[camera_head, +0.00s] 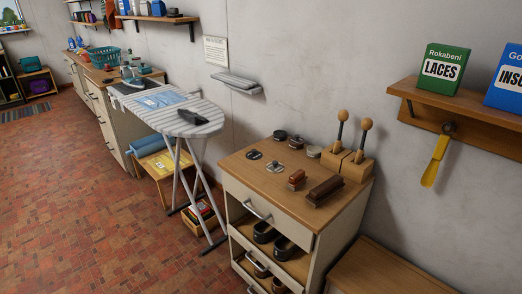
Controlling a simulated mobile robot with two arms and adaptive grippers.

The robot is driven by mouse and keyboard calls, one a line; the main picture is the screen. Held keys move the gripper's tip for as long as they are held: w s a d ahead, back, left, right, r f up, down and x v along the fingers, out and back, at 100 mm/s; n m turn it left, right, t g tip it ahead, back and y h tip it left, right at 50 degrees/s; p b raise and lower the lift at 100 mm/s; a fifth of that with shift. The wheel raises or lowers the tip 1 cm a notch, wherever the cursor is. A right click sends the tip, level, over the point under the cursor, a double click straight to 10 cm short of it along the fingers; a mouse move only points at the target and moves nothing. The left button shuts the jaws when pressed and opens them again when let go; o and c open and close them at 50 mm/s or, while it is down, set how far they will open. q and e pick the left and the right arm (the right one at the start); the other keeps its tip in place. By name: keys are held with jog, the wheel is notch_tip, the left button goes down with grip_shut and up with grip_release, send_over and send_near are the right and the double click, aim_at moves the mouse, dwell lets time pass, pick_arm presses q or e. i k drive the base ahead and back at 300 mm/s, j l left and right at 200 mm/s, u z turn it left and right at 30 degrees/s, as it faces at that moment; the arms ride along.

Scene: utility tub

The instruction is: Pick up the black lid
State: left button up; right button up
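A flat, dark round piece that looks like the black lid (254,155) lies on the wooden top of the drawer cabinet (238,168), near its left edge. A second dark round tin or lid (280,135) sits at the back edge of the same top, so I cannot be sure which is the lid. A dark round tin (296,142) and a pale grey one (314,151) stand beside it. A small open-looking tin (279,169) lies in front. Neither of my grippers is in view.
Two brushes (324,190) lie at the cabinet's front right, and wooden blocks (355,168) with upright handles stand behind them. An ironing board (172,108) stands to the left. A wall shelf (460,112) holds boxes at right. The tiled floor (90,200) is clear at left.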

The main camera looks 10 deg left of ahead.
aim_at(253, 154)
jog(key=i+j+z, duration=0.15)
jog(key=j+z, duration=0.15)
jog(key=z, duration=0.15)
jog(key=i+j+z, duration=0.1)
jog(key=j+z, duration=0.25)
jog(key=z, duration=0.15)
jog(key=j+z, duration=0.45)
jog(key=i+l, duration=0.05)
